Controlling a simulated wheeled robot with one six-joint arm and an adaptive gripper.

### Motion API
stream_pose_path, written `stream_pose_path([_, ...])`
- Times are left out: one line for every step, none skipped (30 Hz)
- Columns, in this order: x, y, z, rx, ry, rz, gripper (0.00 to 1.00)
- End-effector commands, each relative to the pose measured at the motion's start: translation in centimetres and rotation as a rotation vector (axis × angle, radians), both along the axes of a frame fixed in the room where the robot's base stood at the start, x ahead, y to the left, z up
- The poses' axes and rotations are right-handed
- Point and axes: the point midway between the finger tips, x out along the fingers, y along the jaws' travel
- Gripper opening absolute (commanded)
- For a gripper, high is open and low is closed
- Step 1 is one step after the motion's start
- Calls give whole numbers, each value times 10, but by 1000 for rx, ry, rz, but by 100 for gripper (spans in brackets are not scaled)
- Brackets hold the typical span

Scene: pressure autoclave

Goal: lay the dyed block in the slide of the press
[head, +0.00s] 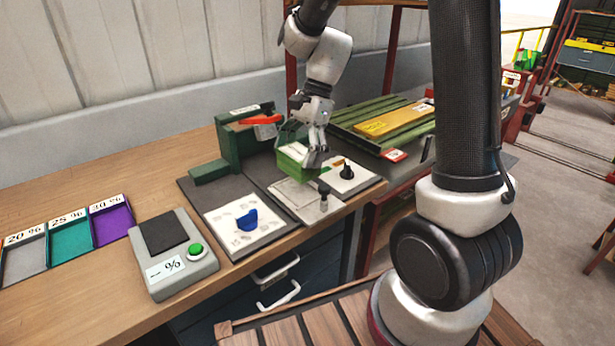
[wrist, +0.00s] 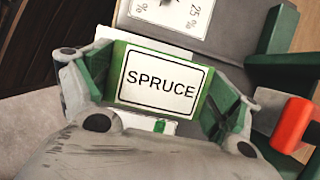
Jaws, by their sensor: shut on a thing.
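My gripper (head: 314,152) is shut on a bright green block (head: 296,166), with a finger on either side. In the wrist view the block (wrist: 161,80) lies between the fingers with its white SPRUCE label facing the camera. The block is over the bench just right of the press, above or near a pale flat plate (head: 293,193); I cannot tell whether it touches anything. The press (head: 232,148) is a dark green body with a red lever (head: 262,119), also partly seen in the wrist view (wrist: 295,125). Its slide I cannot make out clearly.
A white dial sheet (head: 230,243) with a blue pointer (head: 248,220) lies in front of the press. A black-knobbed panel (head: 352,185) is to the right. A grey meter (head: 165,284) and trays marked 20, 25 and 30 % stand left. A yellow board (head: 392,121) lies behind right.

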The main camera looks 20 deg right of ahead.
Motion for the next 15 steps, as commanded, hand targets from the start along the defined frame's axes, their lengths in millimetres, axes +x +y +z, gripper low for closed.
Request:
stream_pose_path([-1, 0, -9, -1, 3, 0, 60])
stream_pose_path([-1, 0, -13, 0, 4, -1, 60])
stream_pose_path([0, 0, -17, 0, 2, -1, 60])
stream_pose_path([0, 0, -19, 1, 1, -2, 60])
stream_pose_path([0, 0, -21, 0, -1, -1, 60])
stream_pose_path([0, 0, -24, 1, 1, -1, 60])
stream_pose_path([0, 0, -27, 1, 2, -1, 60])
stream_pose_path([0, 0, -30, 1, 2, -1, 60])
stream_pose_path([-1, 0, -36, -1, 2, -1, 60])
stream_pose_path([-1, 0, -41, -1, 2, -1, 60])
stream_pose_path([-1, 0, -46, 0, 4, -1, 60])
stream_pose_path([-1, 0, -52, 0, 3, -2, 60])
stream_pose_path([-1, 0, -55, 0, 3, -2, 60])
stream_pose_path([-1, 0, -58, 0, 2, -2, 60])
stream_pose_path([0, 0, -59, 0, 1, -2, 60])
